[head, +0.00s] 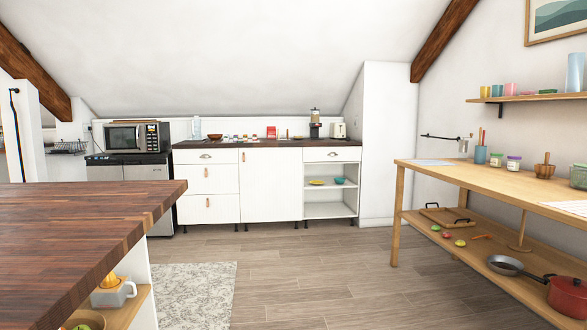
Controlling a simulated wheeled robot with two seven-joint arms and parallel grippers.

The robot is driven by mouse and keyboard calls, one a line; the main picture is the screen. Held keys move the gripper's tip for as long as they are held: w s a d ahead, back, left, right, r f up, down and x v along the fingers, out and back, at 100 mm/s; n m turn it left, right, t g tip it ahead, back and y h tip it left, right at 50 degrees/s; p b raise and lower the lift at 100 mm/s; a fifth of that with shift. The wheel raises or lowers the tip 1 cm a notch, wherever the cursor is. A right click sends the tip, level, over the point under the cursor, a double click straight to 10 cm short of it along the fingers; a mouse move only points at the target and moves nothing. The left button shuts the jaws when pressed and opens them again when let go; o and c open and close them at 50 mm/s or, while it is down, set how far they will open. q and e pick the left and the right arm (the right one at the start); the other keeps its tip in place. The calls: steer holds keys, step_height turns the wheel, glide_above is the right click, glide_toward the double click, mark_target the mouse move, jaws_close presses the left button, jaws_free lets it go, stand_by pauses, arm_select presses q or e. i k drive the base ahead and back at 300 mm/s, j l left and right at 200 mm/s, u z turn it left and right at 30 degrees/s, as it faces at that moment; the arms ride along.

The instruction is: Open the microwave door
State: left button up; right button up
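The microwave (136,137) stands at the far left of the room, on top of a grey, fridge-like appliance (128,170). It has a silver-grey body and a dark window in its door (124,138). The door looks shut. The control panel is on the right side of its front. Something flat and brown lies on its top. Neither of my grippers shows in the head view, and the microwave is well across the room.
A wooden-topped island (80,225) fills the near left, between me and the microwave. A white counter with a dark top (265,150) lines the back wall. A wooden table (470,180) with a lower shelf stands right. The floor (300,270) between is clear, with a grey rug (195,290).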

mark_target(124, 139)
steer(key=i+l, duration=0.15)
steer(key=i, duration=0.65)
steer(key=i+l, duration=0.1)
steer(key=i, duration=0.7)
steer(key=i+u, duration=0.1)
steer(key=i, duration=0.55)
steer(key=i+u, duration=0.1)
steer(key=i, duration=0.6)
steer(key=i+l+u, duration=0.1)
steer(key=i, duration=0.55)
steer(key=i+l+u, duration=0.1)
steer(key=i, duration=0.55)
steer(key=i+j+u, duration=0.1)
steer(key=i, duration=0.75)
steer(key=i+j+u, duration=0.1)
steer(key=i+j, duration=0.15)
steer(key=i, duration=0.6)
